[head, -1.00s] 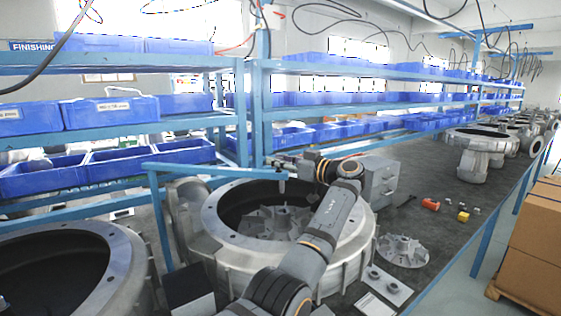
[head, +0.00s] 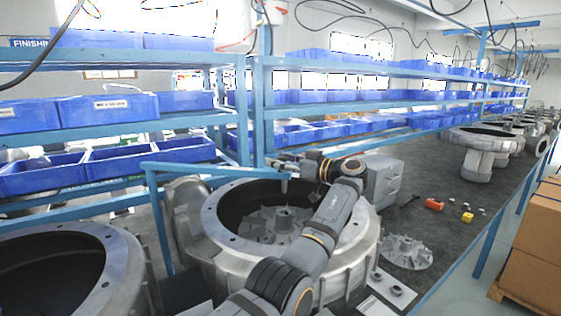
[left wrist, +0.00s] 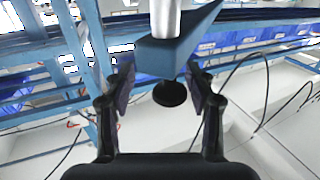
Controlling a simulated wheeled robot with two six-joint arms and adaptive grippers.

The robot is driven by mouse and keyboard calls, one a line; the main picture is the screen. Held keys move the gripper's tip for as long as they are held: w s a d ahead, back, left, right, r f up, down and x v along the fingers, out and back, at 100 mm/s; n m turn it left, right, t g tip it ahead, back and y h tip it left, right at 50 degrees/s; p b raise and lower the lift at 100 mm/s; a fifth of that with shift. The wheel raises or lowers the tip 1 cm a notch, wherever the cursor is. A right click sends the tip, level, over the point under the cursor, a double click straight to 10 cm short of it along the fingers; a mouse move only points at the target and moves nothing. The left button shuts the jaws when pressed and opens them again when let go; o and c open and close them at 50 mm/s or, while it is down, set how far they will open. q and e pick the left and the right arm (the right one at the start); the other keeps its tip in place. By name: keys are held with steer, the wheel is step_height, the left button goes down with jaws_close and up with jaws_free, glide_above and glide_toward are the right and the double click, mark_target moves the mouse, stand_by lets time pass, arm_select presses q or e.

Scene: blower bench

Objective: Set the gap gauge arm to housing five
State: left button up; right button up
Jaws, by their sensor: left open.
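The gap gauge arm (head: 215,168) is a blue bar on a blue post beside a round grey housing (head: 218,232). Its free end, with a short hanging rod (head: 285,184), is above the housing's opening. A finned impeller (head: 283,222) sits inside that housing. No housing number is readable. My left gripper (head: 287,166) is at the bar's free end. In the left wrist view, its open fingers (left wrist: 162,92) stand on either side of the blue bar (left wrist: 180,50), a silver rod (left wrist: 165,18) and a black round knob (left wrist: 170,94). Contact cannot be told. My right gripper is not in view.
Another open housing (head: 118,245) stands at the left front. Blue shelves with bins (head: 108,108) line the back. A grey drawer box (head: 382,180), a loose impeller (head: 406,251) and small orange (head: 434,204) and yellow (head: 467,217) parts lie right on the bench.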

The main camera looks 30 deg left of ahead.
arm_select(q)
steer(key=shift+s+d+r, duration=0.2)
steer(key=shift+d, duration=0.15)
steer(key=d, duration=1.1)
steer(key=shift+s+d+f, duration=0.15)
steer(key=shift+s, duration=0.25)
steer(key=shift+d, duration=0.1)
